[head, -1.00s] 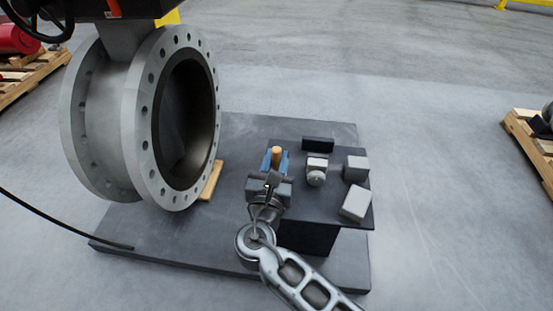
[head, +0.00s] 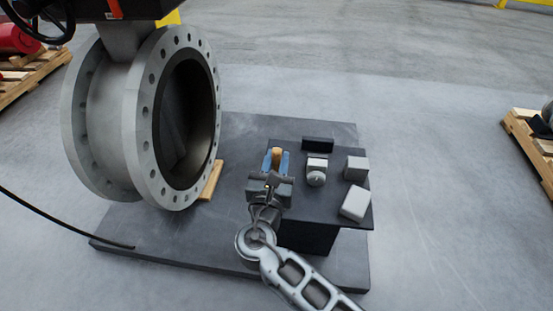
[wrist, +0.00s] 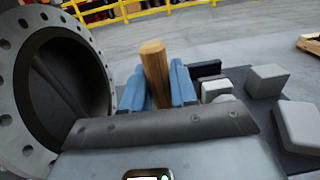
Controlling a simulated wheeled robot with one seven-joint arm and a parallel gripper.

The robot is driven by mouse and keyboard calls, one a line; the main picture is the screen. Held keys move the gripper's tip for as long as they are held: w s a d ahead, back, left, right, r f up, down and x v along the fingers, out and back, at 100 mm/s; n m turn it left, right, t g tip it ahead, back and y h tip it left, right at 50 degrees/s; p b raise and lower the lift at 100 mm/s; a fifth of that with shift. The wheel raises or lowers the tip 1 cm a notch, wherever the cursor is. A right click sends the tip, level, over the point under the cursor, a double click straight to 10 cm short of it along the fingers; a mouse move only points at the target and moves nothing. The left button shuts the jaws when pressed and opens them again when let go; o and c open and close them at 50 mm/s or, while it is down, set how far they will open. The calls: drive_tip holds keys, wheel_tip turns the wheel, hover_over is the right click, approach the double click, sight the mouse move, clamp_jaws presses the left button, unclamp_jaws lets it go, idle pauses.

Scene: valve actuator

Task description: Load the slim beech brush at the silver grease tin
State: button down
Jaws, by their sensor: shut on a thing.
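My gripper (head: 277,162) has blue fingers shut on a light wooden handle, the slim beech brush (head: 277,153). In the wrist view the brush (wrist: 155,72) stands up between the blue fingers (wrist: 158,88), leaning slightly left. Its lower end is hidden behind the gripper body.
The dark table (head: 300,207) also holds a black block (head: 318,143) and pale grey boxes (head: 356,168), (head: 355,203). A large flanged valve (head: 140,120) stands close on the left. A wooden piece (head: 211,180) lies by its base. Open floor lies to the right.

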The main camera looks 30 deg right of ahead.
sight(278, 151)
drive_tip(key=shift+r+p, duration=3.3)
drive_tip(key=shift+r, duration=0.2)
drive_tip(key=shift+f, duration=0.1)
drive_tip(key=shift+s+f+n+t+y, duration=0.15)
drive_tip(key=shift+s+n+t+y, duration=0.1)
drive_tip(key=shift+n+t+y, duration=0.35)
drive_tip(key=s+n+t+y, duration=0.1)
drive_tip(key=n+y, duration=0.1)
drive_tip(key=y, duration=0.1)
drive_tip(key=s+n+y, duration=0.1)
drive_tip(key=n+y, duration=0.1)
drive_tip(key=y, duration=0.1)
drive_tip(key=s+n+t+y, duration=0.1)
drive_tip(key=s+n+y, duration=0.1)
drive_tip(key=y, duration=0.1)
drive_tip(key=shift+s+f+t+y, duration=0.1)
drive_tip(key=shift+f+t+y, duration=0.05)
drive_tip(key=shift+t+y, duration=0.2)
